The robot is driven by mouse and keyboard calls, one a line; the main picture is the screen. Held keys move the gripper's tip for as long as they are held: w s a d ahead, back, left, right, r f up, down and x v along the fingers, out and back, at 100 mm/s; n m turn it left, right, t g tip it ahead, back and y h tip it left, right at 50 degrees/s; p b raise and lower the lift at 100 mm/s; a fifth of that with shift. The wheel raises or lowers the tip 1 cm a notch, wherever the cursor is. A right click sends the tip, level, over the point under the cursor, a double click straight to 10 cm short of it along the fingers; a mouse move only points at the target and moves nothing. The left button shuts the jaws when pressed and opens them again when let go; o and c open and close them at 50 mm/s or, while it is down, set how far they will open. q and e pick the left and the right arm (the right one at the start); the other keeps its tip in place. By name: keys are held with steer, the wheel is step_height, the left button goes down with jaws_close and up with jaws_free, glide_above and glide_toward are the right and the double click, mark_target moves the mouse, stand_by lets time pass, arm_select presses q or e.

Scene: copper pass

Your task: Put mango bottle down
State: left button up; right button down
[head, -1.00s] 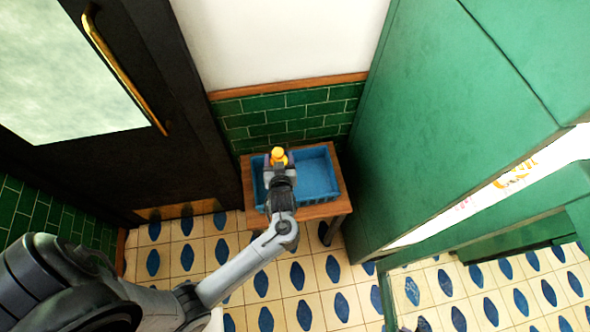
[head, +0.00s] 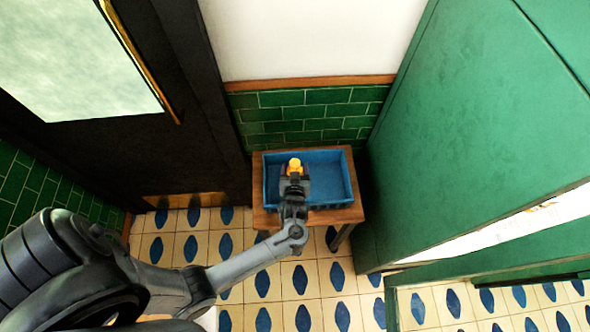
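The mango bottle (head: 295,163), with its yellow-orange top showing, is in my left gripper (head: 294,174). The gripper's fingers sit on either side of it and appear shut on it. The bottle is over the left half of a blue crate (head: 347,184), towards its back wall. I cannot tell whether its base touches the crate floor; the gripper hides its lower part. My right gripper is not in view.
The crate stands on a small wooden table (head: 356,212) against a green-tiled wall (head: 300,118). The right part of the crate looks empty. A dark door (head: 150,160) is at left, and a tall green panel (head: 460,140) rises close at right.

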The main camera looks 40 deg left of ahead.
arm_select(q)
steer(key=shift+w, duration=0.1)
steer(key=o, duration=1.4)
steer(key=shift+f, duration=0.15)
steer(key=shift+c, duration=0.2)
